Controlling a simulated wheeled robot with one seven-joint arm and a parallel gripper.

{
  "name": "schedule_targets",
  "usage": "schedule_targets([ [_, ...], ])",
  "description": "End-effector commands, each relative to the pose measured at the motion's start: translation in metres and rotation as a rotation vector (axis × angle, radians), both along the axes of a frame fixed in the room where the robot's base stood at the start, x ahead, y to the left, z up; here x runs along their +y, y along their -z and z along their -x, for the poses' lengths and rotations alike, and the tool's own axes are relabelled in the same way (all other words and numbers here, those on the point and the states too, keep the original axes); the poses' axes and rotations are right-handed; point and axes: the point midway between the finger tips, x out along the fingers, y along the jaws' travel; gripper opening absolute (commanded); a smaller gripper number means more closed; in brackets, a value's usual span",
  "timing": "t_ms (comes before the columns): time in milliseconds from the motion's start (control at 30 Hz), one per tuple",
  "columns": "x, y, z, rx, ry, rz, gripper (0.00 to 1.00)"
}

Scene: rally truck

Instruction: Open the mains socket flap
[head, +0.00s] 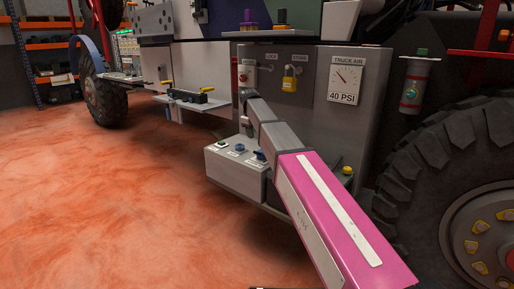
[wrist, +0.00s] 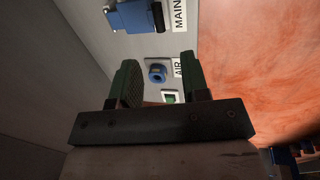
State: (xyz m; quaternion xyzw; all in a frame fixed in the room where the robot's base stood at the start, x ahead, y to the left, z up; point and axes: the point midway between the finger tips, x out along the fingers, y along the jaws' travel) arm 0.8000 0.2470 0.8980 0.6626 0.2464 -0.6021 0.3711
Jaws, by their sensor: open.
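The blue mains socket (wrist: 133,16), with its flap seeming to lie shut, is at the top edge of the wrist view, beside a partly cut-off "MAIN" label (wrist: 179,13). In the head view the socket (head: 259,155) is a small blue shape on the top of a low grey box (head: 232,171), partly behind my arm. My gripper (wrist: 159,60) is open and empty, pointing down towards the box top. In the wrist view its fingers appear on either side of the round blue air connector, with the mains socket beyond the fingertips. I cannot tell whether the fingers touch anything.
The air connector (wrist: 157,73) and a green switch (wrist: 169,97) share the panel with the socket. A grey cabinet (head: 310,115) with a yellow padlock (head: 291,78) and a gauge (head: 345,80) stands behind. A large tyre (head: 430,170) is at right. Open orange floor (head: 100,200) lies left.

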Motion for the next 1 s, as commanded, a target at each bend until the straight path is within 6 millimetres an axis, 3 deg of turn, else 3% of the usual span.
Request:
schedule_targets([
  [167, -0.002, 0.013, -0.002, 0.001, 0.000, 0.000, 0.42],
  [600, -0.010, 0.085, -0.013, 0.001, 0.000, 0.000, 0.42],
  [800, -0.012, 0.102, -0.016, 0.001, 0.000, -0.001, 0.42],
  [1000, -0.013, 0.106, -0.017, -0.001, 0.000, -0.001, 0.42],
])
